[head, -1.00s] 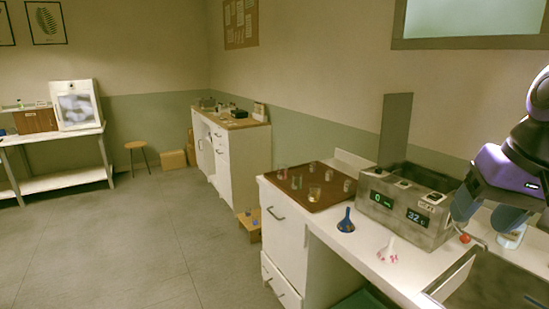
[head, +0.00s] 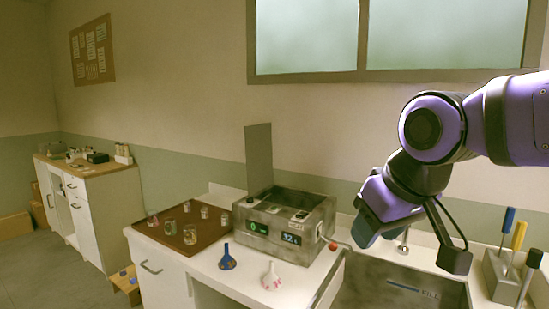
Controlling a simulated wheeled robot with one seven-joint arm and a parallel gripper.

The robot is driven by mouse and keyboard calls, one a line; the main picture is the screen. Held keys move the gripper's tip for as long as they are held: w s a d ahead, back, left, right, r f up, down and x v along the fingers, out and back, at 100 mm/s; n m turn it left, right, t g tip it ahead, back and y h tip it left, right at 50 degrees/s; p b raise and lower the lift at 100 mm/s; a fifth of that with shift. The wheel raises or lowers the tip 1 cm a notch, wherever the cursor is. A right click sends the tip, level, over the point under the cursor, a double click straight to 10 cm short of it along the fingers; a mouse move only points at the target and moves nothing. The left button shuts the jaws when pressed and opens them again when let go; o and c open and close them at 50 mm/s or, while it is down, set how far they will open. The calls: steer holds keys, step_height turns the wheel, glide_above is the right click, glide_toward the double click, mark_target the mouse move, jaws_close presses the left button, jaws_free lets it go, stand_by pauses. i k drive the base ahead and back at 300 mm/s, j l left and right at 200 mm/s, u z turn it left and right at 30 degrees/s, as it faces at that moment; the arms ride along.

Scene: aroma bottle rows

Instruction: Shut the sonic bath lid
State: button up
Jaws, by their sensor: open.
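The sonic bath (head: 285,222) is a worn grey box with a green and a blue-white display on its front. It stands on the white counter, left of the sink. Its lid (head: 258,160) is a flat grey panel standing upright at the back left of the bath, so the bath is open. My gripper (head: 412,252) is to the right of the bath, above the sink, apart from bath and lid. It is open, with nothing seen between its fingers.
A brown tray (head: 152,236) with several glass jars is left of the bath. A blue funnel (head: 227,261) and a white-pink funnel (head: 271,279) stand in front. A small red ball (head: 333,246) is at its right. A grey holder (head: 497,281) with screwdriver-like tools stands far right.

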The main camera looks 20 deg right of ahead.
mark_target(258, 137)
steer(key=i+j+z, duration=0.15)
steer(key=z, duration=0.25)
steer(key=j+z, duration=0.4)
steer(key=i+j+z, duration=0.15)
steer(key=z, duration=0.25)
steer(key=j+z, duration=0.3)
steer(key=j, duration=1)
steer(key=j+z, duration=0.3)
steer(key=j, duration=1)
steer(key=k+j, duration=0.1)
steer(key=j, duration=1.1)
